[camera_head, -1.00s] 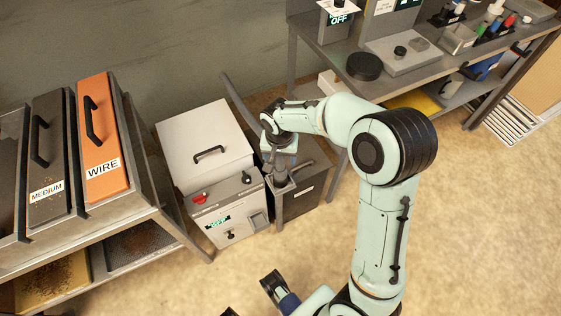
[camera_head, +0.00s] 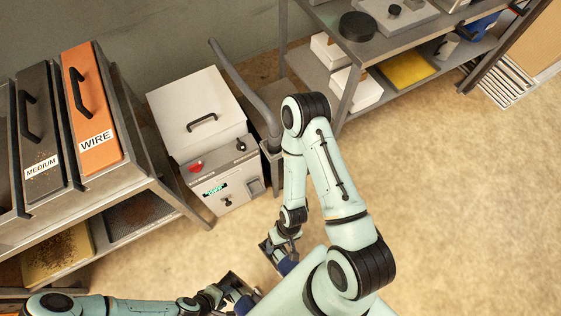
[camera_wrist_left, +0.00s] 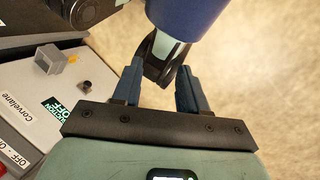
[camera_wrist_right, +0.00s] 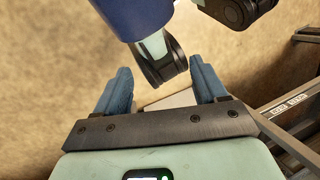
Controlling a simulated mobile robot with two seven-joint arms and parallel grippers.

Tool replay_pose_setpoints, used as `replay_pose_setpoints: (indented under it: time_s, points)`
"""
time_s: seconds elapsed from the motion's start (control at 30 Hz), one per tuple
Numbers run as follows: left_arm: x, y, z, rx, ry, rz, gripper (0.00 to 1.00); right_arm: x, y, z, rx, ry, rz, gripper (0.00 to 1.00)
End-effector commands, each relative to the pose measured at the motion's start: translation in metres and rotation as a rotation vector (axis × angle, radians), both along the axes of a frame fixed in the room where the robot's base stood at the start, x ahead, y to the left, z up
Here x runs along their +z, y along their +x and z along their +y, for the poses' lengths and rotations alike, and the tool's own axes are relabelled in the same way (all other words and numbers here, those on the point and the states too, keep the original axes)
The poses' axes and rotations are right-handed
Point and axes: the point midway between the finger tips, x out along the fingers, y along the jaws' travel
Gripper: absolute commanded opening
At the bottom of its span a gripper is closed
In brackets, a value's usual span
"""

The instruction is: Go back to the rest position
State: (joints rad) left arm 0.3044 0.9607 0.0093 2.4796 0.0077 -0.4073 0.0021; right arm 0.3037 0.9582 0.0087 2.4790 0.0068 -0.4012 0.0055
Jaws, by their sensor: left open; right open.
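My left gripper (camera_head: 238,288) is low in the head view, its arm coming in from the left. In the left wrist view its two blue fingers (camera_wrist_left: 160,90) stand apart with nothing held between them. My right gripper (camera_head: 272,250) hangs a little above and to the right of it, close to my body, with the arm folded back. In the right wrist view its blue fingers (camera_wrist_right: 163,86) are also apart and empty. Blue and pale parts of my own body show beyond the fingers in both wrist views.
A white machine (camera_head: 200,125) with a red knob stands ahead, a grey hose (camera_head: 240,85) beside it. A rack with an orange WIRE tray (camera_head: 88,105) stands left. A shelf (camera_head: 345,60) with a black disc is upper right. The floor (camera_head: 470,220) at right is clear.

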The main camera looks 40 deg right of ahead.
Motion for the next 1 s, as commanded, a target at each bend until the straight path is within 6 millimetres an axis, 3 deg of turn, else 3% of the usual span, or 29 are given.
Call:
replay_pose_setpoints:
  time_s: [0.37,0.47,0.77,1.0]
  points:
    - [0.006,0.001,0.000,0.000,0.000,0.000,0.43,0.006,0.000,0.000,0.002,-0.001,-0.004,0.71]
    - [0.022,0.002,0.000,-0.001,-0.002,0.001,0.43,0.021,0.001,0.000,0.004,0.000,-0.002,0.71]
    - [0.093,0.019,-0.001,-0.008,-0.005,0.002,0.43,0.093,0.019,0.001,0.009,0.004,-0.002,0.71]
    - [0.094,0.018,0.000,-0.008,-0.006,0.006,0.43,0.094,0.018,0.000,0.010,0.005,0.003,0.71]
